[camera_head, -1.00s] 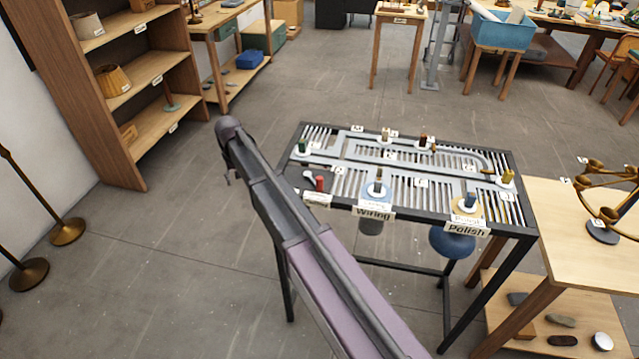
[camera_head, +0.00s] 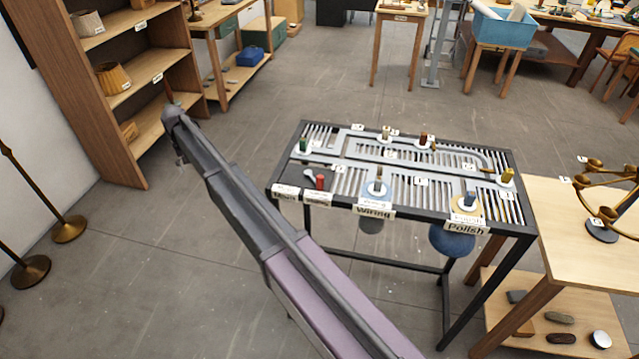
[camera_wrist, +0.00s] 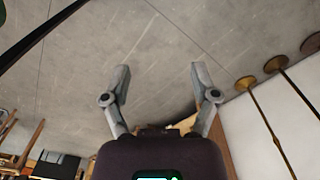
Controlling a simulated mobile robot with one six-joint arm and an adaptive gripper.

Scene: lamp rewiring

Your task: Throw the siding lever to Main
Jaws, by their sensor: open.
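The track table (camera_head: 400,207) has a black frame and a slatted top. At its near left corner, a dark panel carries a short red upright piece (camera_head: 320,182) and a small grey piece beside it; which one is the siding lever I cannot tell for sure. Two small labels (camera_head: 318,199) are on the front edge there, too small to read surely. My gripper is open and empty in the wrist view (camera_wrist: 160,78), over bare floor. In the head view, my arm's far end is left of the table, apart from the panel, and the fingers are mostly hidden.
Pegs stand on pale discs along the tracks, near the Wiring sign (camera_head: 375,211) and the Polish sign (camera_head: 466,228). A wooden side table (camera_head: 560,220) with a brass candelabra adjoins at right. A shelf unit (camera_head: 120,150) stands at left. Floor between is clear.

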